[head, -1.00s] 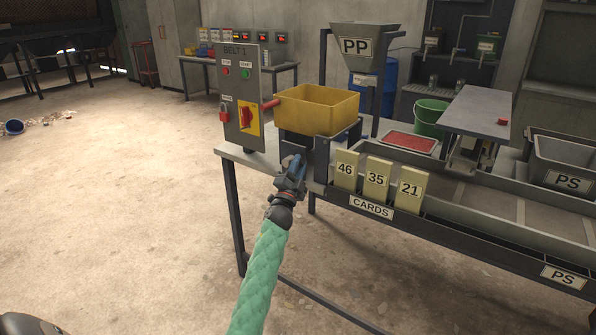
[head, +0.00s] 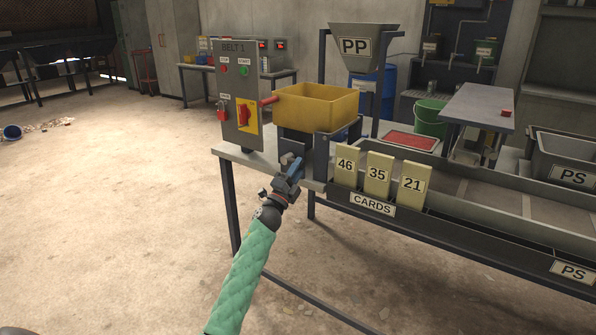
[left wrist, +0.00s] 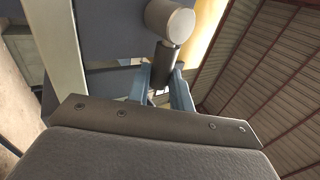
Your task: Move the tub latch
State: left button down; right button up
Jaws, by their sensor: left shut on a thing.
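The yellow tub (head: 315,108) sits upright in a dark frame at the left end of the bench. The latch shows in the left wrist view as a grey rod with a round knob (left wrist: 170,20) on its end. My left gripper (head: 291,166) is at the frame just below the tub's front. In the left wrist view its blue fingers (left wrist: 160,90) stand on both sides of the rod and are shut on it. The fingers and wrist hide most of the latch in the head view. My right gripper is in neither view.
The BELT 1 panel (head: 238,95) with a red handle stands left of the tub. Number cards (head: 378,175) stand on the bench edge close to the right of my gripper. A PP hopper (head: 360,45) rises behind. The floor in front is clear.

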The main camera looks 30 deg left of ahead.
pick_arm(q)
jog(key=shift+f, duration=0.15)
jog(key=c, duration=1.5)
grip_release()
jog(key=shift+s, duration=0.1)
jog(key=shift+b+v, duration=0.4)
jog(key=shift+v, duration=3.45)
